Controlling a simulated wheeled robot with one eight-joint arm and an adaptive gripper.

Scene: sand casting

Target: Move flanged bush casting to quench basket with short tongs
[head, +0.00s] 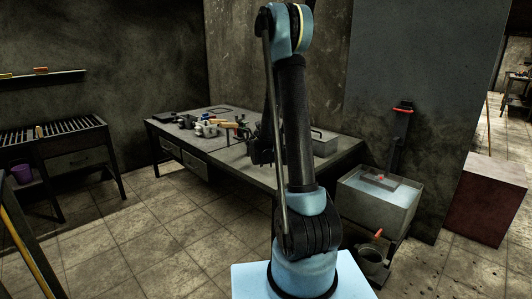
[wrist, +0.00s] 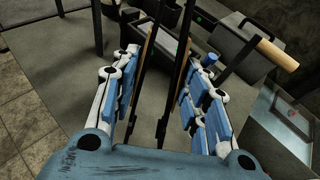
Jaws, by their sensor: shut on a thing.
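My gripper (wrist: 160,62) is shut on the short tongs (wrist: 172,85), whose long dark arms run up between the fingers in the wrist view. The tongs' far ends are not clear. In the head view my gripper (head: 260,150) is over the grey table, partly behind my arm. The quench basket (head: 398,181) appears as a dark frame in the water of a grey tank at the right, with a tall dark upright behind it. A small red spot shows in it; I cannot tell what it is. I cannot make out the flanged bush casting for certain.
The table (head: 235,165) holds several small metal parts (head: 207,128) and a grey box (head: 323,143). A wooden handle (wrist: 277,55) shows by the box in the wrist view. The tank (head: 372,205) stands beside the table's right end.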

